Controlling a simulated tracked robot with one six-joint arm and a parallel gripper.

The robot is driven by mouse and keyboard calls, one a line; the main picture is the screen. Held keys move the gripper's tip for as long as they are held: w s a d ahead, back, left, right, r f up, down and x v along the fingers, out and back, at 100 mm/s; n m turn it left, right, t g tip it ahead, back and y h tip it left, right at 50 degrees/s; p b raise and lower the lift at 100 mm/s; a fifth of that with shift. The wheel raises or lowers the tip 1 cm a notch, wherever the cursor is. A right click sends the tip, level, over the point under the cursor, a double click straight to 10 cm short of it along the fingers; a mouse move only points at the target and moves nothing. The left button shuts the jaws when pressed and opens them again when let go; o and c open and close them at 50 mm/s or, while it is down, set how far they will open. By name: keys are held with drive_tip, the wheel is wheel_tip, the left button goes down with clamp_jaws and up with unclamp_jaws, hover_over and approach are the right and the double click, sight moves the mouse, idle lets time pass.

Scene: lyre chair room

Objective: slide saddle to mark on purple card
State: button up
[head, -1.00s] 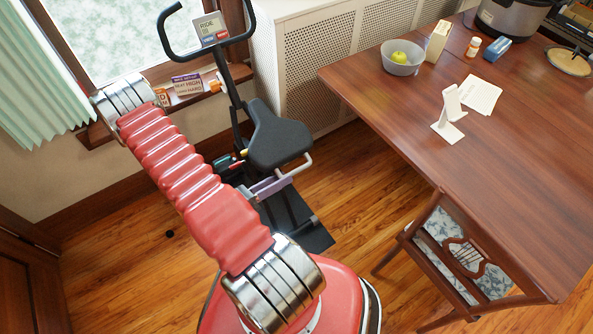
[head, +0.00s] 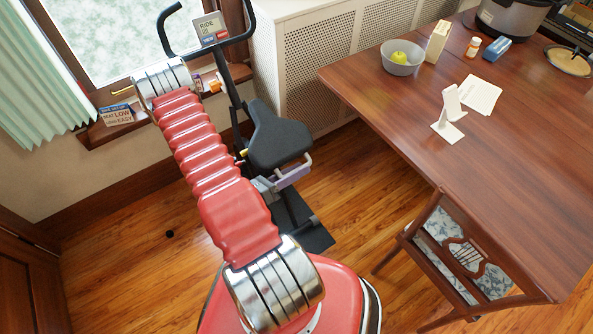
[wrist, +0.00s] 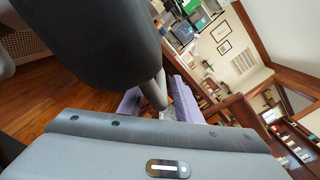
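My gripper (head: 290,177) has purple fingers and is at this handle. In the wrist view the fingers (wrist: 162,102) stand apart on both sides of the bar; whether they touch it is unclear. The purple card on the windowsill is mostly hidden behind my arm.
A blue-topped card reading LOW and EASY (head: 116,114) stands on the windowsill. The bike's handlebar and display (head: 210,27) rise behind. A radiator cover (head: 300,70) is behind the saddle.

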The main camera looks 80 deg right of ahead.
drive_tip(key=shift+c, duration=0.5)
clamp_jaws()
